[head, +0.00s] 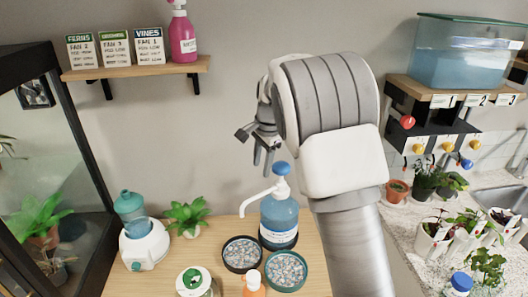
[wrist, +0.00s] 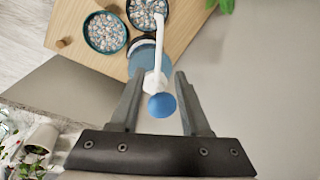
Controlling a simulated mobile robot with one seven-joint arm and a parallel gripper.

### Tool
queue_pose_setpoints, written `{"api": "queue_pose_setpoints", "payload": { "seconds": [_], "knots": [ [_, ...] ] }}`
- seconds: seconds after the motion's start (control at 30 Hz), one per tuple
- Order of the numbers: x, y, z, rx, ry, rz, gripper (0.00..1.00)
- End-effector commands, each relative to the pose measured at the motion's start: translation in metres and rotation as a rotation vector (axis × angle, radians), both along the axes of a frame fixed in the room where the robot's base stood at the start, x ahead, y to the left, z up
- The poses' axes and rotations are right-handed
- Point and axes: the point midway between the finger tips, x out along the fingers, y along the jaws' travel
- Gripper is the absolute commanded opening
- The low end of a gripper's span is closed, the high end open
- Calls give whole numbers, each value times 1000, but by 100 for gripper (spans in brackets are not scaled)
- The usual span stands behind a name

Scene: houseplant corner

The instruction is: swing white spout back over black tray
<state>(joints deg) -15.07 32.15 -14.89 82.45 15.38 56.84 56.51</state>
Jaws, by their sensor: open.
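The blue pump bottle (head: 279,219) stands upright on the wooden table, with a blue knob (head: 282,169) on top. Its white spout (head: 258,197) points left in the head view; in the wrist view the spout (wrist: 159,40) reaches up the picture, its tip overlapping the right part of the black tray (wrist: 147,25). The black tray (head: 227,265) holds grey pebbles, left of the bottle. My gripper (head: 263,165) is open and empty, above and near the pump head. In the wrist view the knob (wrist: 162,105) shows between my fingers; contact cannot be told.
A teal-rimmed pebble tray (head: 304,277) stands beside the black tray. An orange bottle (head: 254,286) and a green-lidded jar (head: 194,282) are at the front. A white device with a teal tank (head: 146,246) and a small plant (head: 187,214) stand left.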

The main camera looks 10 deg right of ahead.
Motion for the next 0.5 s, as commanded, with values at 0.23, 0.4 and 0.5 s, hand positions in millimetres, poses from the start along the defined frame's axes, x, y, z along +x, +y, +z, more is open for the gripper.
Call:
{"api": "queue_pose_setpoints", "payload": {
  "seconds": [0.23,0.4,0.5],
  "knots": [
    [-7,-4,41,0,-1,0,47],
    [-9,-5,51,-1,0,-1,47],
    [-9,-5,52,0,0,-1,47]
  ]
}}
